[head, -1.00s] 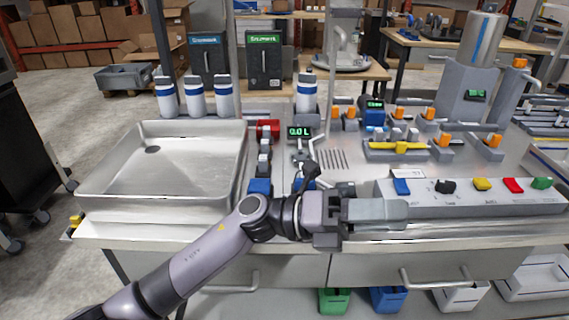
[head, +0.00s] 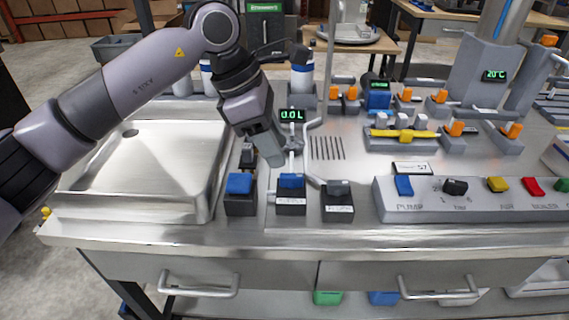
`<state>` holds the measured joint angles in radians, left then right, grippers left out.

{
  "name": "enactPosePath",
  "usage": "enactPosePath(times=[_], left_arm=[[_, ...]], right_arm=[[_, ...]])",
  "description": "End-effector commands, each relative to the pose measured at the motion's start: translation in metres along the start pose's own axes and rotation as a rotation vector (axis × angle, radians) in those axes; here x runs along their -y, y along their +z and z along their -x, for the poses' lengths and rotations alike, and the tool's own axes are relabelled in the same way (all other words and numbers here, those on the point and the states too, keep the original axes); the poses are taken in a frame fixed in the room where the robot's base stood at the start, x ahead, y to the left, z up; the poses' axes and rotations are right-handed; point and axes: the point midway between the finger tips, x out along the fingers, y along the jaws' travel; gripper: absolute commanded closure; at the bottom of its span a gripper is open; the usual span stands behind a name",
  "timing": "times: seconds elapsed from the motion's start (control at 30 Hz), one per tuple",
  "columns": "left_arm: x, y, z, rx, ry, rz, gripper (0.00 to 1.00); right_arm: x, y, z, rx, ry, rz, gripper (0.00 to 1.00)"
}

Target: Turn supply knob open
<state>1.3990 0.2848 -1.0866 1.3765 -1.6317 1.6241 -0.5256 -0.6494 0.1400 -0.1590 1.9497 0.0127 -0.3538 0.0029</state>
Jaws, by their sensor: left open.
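I cannot read which control is the supply knob. A row of small dark blocks stands at the front of the steel counter: one with a blue top (head: 240,188), a second with a blue top (head: 291,185), and one with a dark grey knob (head: 338,192). A small dark knob (head: 247,155) sits behind the left block, partly beside my gripper. My left gripper (head: 271,158) is open, empty and pointing down, above the counter behind the two blue-topped blocks. Its fingers overlap in this view and hide what is behind them. My right gripper is not in view.
A green display reading 0.0 L (head: 292,115) stands behind, with grey pipes beside it. A steel sink (head: 150,180) lies to the left. A control panel (head: 470,205) with a pump switch and coloured buttons is at the right. The drain grille (head: 327,148) area is clear.

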Motion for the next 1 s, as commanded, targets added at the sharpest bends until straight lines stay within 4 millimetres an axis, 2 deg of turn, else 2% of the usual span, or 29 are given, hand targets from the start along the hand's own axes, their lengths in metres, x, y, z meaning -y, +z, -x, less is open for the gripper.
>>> enactPosePath(times=[0.2,0.33,0.5,0.73,0.8,0.87,1.0], left_arm=[[0.002,0.002,-0.035,0.004,-0.007,-0.001,0.58],[0.002,0.002,-0.051,0.004,-0.006,0.0,0.58],[0.001,0.002,-0.061,0.005,-0.004,-0.001,0.58],[0.001,0.002,-0.061,0.006,-0.004,-0.001,0.58],[0.001,0.002,-0.061,0.006,-0.004,-0.001,0.81],[0.001,0.002,-0.061,0.006,-0.004,-0.001,1.0],[0.001,0.002,-0.061,0.006,-0.003,0.0,1.0]], right_arm=[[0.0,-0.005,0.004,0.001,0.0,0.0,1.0],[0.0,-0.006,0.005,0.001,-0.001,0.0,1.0],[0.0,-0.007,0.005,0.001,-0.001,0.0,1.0],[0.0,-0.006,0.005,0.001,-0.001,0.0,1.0],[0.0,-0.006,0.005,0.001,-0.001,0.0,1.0],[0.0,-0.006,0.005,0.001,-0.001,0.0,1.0],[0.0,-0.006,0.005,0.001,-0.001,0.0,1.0]])
